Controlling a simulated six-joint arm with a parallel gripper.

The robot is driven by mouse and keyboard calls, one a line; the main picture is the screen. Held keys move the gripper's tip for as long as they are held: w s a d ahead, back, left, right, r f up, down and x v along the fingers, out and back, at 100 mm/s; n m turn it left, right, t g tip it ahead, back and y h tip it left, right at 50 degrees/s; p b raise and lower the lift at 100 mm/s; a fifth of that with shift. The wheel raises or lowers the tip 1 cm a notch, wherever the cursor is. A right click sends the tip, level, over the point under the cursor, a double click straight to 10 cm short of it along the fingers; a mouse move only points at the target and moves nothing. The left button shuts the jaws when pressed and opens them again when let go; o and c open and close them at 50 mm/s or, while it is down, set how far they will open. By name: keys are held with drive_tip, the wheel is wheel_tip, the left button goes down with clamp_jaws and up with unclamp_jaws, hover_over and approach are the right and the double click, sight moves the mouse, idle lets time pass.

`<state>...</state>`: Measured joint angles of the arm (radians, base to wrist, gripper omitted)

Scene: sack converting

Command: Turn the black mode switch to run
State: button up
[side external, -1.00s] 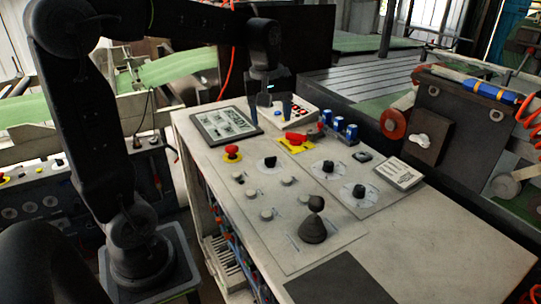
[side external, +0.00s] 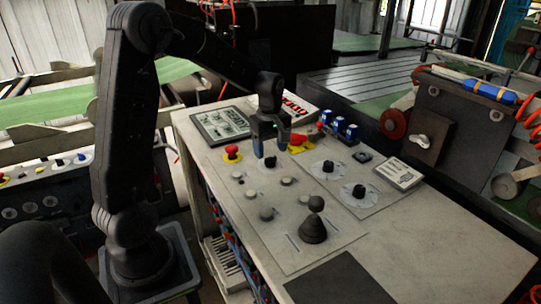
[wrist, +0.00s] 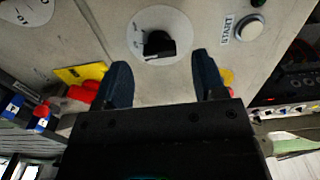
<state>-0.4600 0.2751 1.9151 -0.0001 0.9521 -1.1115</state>
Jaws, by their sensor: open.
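Two similar black switches, one farther back (side external: 328,166) and one nearer (side external: 359,191), stand to the right. The dial lettering is too small to read, so I cannot tell which is the mode switch.
A red mushroom button (side external: 232,152) stands left of the gripper. A red handle on a yellow plate (side external: 299,144) lies close to its right. A START button (wrist: 250,27) and several grey buttons are nearby. A black joystick (side external: 313,230) rises in front.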

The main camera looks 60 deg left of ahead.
sight(271, 162)
drive_tip(key=shift+f, duration=1.35)
drive_tip(key=shift+c, duration=0.2)
drive_tip(key=c, duration=0.9)
